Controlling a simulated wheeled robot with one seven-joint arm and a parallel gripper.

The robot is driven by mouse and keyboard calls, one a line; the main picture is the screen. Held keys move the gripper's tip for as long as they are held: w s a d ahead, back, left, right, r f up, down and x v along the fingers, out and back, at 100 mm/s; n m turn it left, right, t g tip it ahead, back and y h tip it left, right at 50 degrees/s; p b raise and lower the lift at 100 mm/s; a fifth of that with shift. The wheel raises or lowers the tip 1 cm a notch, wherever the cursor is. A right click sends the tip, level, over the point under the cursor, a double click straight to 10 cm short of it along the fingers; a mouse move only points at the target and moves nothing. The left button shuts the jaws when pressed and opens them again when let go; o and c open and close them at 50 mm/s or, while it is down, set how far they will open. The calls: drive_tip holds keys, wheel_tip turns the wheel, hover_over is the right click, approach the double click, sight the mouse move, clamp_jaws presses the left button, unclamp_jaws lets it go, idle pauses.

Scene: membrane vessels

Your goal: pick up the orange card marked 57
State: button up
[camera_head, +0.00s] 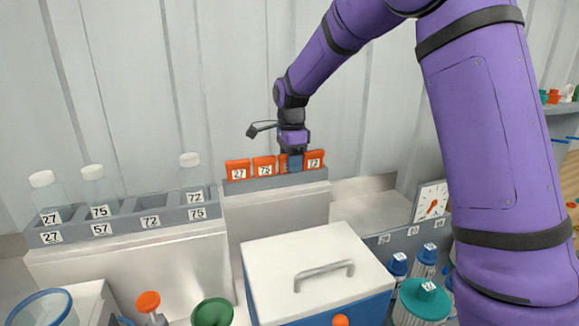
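Several orange cards with white number labels stand in a row in a grey rack (270,182) on a pale block. I read one card as 27 (237,170), one as 75 (264,167), and the rightmost as 72 or 73 (314,160). My gripper (291,166) points down at the rack, between the second card and the rightmost one. No label reading 57 shows on a card. The fingers are too small and dark to tell if they are open or shut.
Left, a grey holder (125,224) carries clear bottles with white caps and number labels, with an empty slot. In front stands a blue cooler box with a white lid (315,262) and handle. Blue-capped bottles and a dial (432,202) are at right. A corrugated wall is close behind.

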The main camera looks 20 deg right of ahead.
clamp_jaws()
drive_tip(key=shift+r, duration=0.2)
